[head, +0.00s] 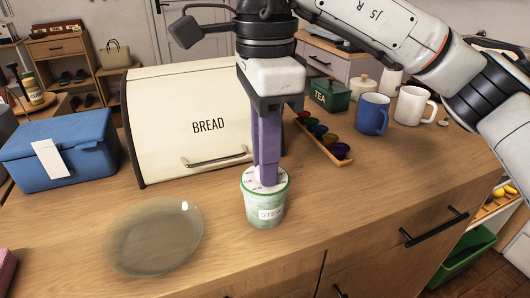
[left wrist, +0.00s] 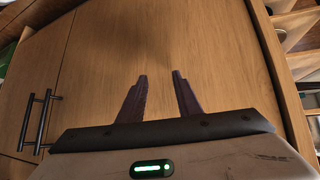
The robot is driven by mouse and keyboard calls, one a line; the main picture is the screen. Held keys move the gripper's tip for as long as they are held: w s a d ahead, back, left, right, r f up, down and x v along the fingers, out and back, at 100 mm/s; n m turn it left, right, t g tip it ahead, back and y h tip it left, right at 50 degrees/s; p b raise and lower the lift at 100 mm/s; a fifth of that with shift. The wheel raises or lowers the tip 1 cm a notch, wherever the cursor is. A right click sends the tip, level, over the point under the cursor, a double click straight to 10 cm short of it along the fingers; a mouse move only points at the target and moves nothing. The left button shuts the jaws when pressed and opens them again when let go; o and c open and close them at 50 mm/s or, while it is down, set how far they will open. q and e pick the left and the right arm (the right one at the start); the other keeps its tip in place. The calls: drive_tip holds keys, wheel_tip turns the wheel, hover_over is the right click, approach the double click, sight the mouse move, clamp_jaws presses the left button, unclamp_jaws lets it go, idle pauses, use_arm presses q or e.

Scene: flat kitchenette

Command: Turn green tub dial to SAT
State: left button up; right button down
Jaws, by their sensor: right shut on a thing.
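The green tub (head: 264,207) stands upright on the wooden counter, with a green rim, a mottled green side and a label that seems to read "STEW". Its white dial lid (head: 252,185) has small lettering around the edge, too small to read. My right gripper (head: 266,181) points straight down on the tub, its purple fingers shut on the dial at the lid's middle. The fingers hide the dial's knob and where it points. My left gripper (left wrist: 160,76) shows in the left wrist view, its dark fingers apart and empty in front of wooden cabinet doors.
A cream bread box (head: 160,125) stands behind the tub, and a glass plate (head: 155,237) lies to its left. A blue box (head: 60,150) is at far left. A rack of coloured cups (head: 322,139), a green tea tin (head: 330,95) and two mugs (head: 372,114) are behind right.

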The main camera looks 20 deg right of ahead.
drive_tip(key=shift+m, duration=1.7)
drive_tip(key=c, duration=1.5)
unclamp_jaws()
wheel_tip(320, 180, up, 10)
drive_tip(key=p, duration=0.3)
drive_tip(key=shift+r, duration=0.15)
